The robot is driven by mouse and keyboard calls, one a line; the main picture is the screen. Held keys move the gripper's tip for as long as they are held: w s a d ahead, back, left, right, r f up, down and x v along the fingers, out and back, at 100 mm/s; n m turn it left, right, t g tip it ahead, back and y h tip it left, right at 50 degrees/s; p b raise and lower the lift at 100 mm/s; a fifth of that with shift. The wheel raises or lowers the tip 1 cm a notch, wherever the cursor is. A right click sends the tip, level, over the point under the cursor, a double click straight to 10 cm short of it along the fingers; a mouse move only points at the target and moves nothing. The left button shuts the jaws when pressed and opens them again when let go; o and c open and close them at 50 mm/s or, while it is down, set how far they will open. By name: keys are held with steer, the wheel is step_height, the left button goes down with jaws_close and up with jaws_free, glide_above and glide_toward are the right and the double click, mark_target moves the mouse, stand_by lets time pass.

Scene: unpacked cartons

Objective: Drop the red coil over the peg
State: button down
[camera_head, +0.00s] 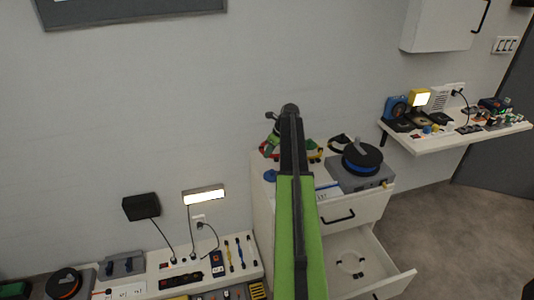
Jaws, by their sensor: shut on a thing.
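My green and dark arm rises through the middle of the view and covers part of the white cabinet top. My gripper is hidden behind it, so I cannot see its fingers or what they hold. Small red, green and yellow parts show on both sides of the arm; I cannot tell whether any belongs to the red coil. A black and blue coil (362,158) lies on a grey box (345,176) at the right of the cabinet top. A grey stub, perhaps the peg (361,143), stands up at its middle.
The white cabinet (264,205) has an open drawer (386,267) at its lower front. A wall shelf (455,139) at the right is crowded. Grey floor is clear at the right.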

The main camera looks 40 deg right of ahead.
mark_target(270, 158)
steer(key=shift+f+b, duration=2.65)
steer(key=shift+f, duration=0.1)
steer(key=c, duration=1.2)
jaws_free()
steer(key=shift+r, duration=0.15)
steer(key=shift+r+p, duration=0.2)
steer(key=shift+p, duration=0.15)
steer(key=p+v, duration=1.5)
steer(key=v, duration=0.2)
steer(key=shift+s+p, duration=0.2)
steer(key=shift+p, duration=0.1)
steer(key=shift+f, duration=0.1)
